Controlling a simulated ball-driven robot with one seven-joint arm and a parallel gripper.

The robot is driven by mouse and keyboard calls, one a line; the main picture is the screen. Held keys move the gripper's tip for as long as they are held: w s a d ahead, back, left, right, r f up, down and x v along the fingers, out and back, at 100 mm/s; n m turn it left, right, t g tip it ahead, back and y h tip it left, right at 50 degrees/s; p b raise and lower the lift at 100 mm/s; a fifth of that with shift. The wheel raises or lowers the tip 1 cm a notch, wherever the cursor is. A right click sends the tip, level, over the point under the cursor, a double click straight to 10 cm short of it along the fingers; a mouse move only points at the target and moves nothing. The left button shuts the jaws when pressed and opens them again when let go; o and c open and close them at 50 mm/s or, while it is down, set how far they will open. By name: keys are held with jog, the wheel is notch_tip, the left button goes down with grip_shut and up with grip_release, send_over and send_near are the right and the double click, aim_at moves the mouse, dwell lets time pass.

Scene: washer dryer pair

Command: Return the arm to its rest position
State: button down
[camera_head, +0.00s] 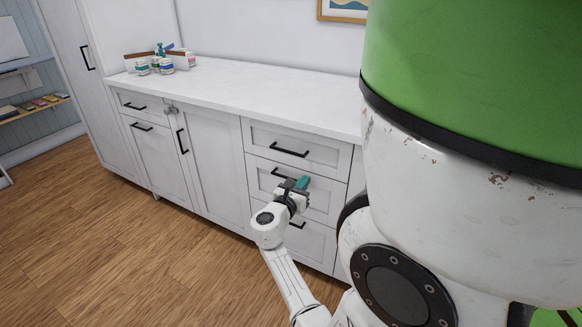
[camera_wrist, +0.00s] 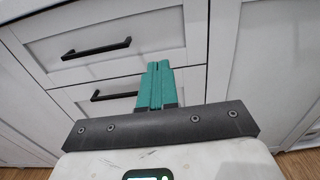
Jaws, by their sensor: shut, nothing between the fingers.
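My gripper (camera_head: 303,183) is at the end of my white arm, in front of the white cabinet's drawer stack (camera_head: 292,160). Its teal fingers are together with nothing between them. In the wrist view the shut fingers (camera_wrist: 160,68) point toward the drawer fronts, and a black drawer handle (camera_wrist: 112,95) shows partly behind them. Whether the fingertips touch the drawer front cannot be told. The arm reaches out from my body at the lower middle of the head view, with the elbow low over the wooden floor.
The white counter (camera_head: 240,85) runs along the wall, with several bottles and jars (camera_head: 162,62) at its far left end. Black handles stick out from doors and drawers. The wooden floor (camera_head: 110,240) to the left is clear. Shelves (camera_head: 32,105) stand at the far left.

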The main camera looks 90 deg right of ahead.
jog(key=shift+a, duration=0.15)
jog(key=w+a+f+m+t+y+p, duration=0.25)
jog(key=w+a+m+t+y, duration=0.2)
jog(key=w+a, duration=0.5)
jog(key=w+a+f+m+t+y+p, duration=0.1)
jog(key=w+a+m+t+y+p, duration=0.4)
jog(key=a, duration=0.8)
jog(key=w+a+m+y, duration=0.2)
jog(key=a+y, duration=0.3)
jog(key=a, duration=1.7)
jog(key=shift+m+t+y+p, duration=0.35)
